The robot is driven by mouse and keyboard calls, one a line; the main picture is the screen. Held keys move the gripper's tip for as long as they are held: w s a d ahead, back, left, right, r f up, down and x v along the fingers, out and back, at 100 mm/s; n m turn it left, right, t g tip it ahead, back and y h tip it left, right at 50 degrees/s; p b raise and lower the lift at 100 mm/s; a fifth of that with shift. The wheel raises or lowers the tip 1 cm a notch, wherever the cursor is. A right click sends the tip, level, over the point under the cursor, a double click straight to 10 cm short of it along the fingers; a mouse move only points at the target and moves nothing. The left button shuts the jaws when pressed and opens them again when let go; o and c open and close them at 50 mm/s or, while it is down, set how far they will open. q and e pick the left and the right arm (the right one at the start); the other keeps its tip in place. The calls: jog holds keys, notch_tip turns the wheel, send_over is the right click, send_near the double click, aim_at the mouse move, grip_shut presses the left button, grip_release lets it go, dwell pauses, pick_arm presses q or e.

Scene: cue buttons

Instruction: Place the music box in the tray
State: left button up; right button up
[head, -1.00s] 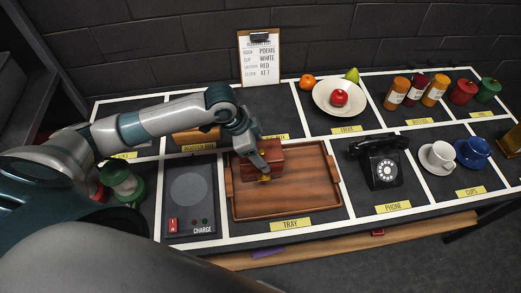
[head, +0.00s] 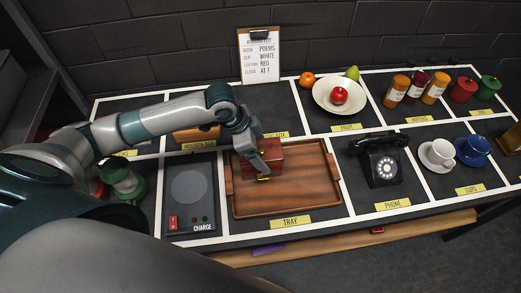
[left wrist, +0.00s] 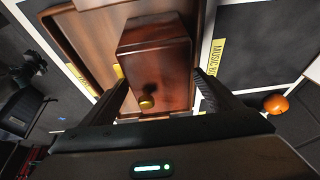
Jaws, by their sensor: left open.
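The music box (head: 268,158) is a reddish-brown wooden box with a brass knob. It sits in the back left part of the wooden tray (head: 300,205), and also shows in the left wrist view (left wrist: 155,62). My left gripper (head: 262,177) is at the box, with its fingers on either side of it in the left wrist view (left wrist: 160,85). The fingers are open, with a visible gap on the right side. The box's underside is hidden, so its contact with the tray floor cannot be seen directly. My right gripper is not in view.
The charge pad (head: 190,190) lies left of the tray and the black phone (head: 382,160) right of it. A green lantern (head: 122,182) stands at the far left. A fruit plate (head: 339,97) and clipboard (head: 259,55) are behind. The tray's front and right are clear.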

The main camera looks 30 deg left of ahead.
pick_arm(q)
jog(key=b+v, duration=0.2)
jog(key=v, duration=1)
jog(key=shift+f, duration=0.1)
dwell(0.5)
dwell(1.4)
